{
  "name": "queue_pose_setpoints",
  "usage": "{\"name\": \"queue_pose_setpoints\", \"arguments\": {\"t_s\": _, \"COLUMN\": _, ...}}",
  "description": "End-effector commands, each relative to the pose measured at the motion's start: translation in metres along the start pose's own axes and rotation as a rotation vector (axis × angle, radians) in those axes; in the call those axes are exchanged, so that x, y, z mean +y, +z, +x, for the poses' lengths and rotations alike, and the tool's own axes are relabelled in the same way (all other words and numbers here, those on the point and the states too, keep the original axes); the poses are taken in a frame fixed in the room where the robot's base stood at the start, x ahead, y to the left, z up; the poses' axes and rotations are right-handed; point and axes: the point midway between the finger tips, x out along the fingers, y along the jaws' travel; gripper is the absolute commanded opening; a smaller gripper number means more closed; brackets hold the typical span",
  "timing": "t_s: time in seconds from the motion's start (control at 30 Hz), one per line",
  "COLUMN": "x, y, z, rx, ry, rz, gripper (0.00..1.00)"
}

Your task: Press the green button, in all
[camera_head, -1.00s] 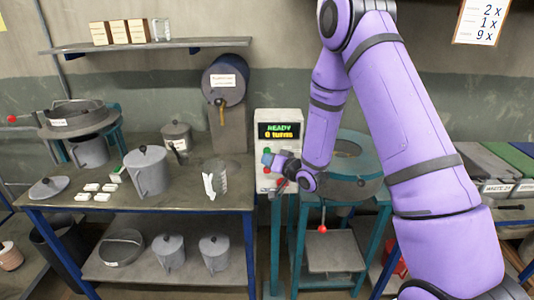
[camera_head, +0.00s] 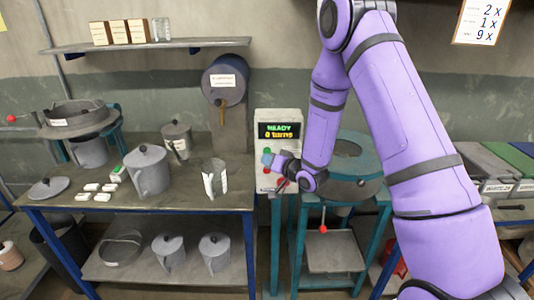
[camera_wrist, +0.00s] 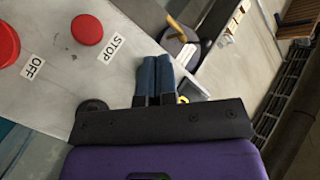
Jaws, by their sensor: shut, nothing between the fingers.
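The grey control box (camera_head: 291,124) stands right of the bench, with a lit display (camera_head: 279,130) reading READY and 0 turns. The green button (camera_head: 267,151) shows as a small green spot on the box's face, just above my fingertips. My gripper (camera_head: 266,160) is shut and empty, close in front of the box. I cannot tell whether it touches. In the wrist view, my blue fingers (camera_wrist: 155,78) lie together at the panel's edge, and no green button shows there. A red button (camera_wrist: 87,29) labelled STOP and a red knob (camera_wrist: 6,45) labelled OFF are beside them.
The bench (camera_head: 120,209) left of the box holds a lidded grey pot (camera_head: 149,172), a clear beaker (camera_head: 215,180) and small white blocks. A teal-framed machine (camera_head: 352,165) stands right of the box, behind my arm. A shelf (camera_head: 180,43) runs above.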

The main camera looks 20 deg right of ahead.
Motion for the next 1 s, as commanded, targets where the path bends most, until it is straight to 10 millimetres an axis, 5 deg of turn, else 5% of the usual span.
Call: {"name": "queue_pose_setpoints", "arguments": {"t_s": 1.0, "x": 0.0058, "y": -0.0059, "z": 0.0077, "rx": 0.000, "ry": 0.000, "rz": 0.000, "gripper": 0.00}}
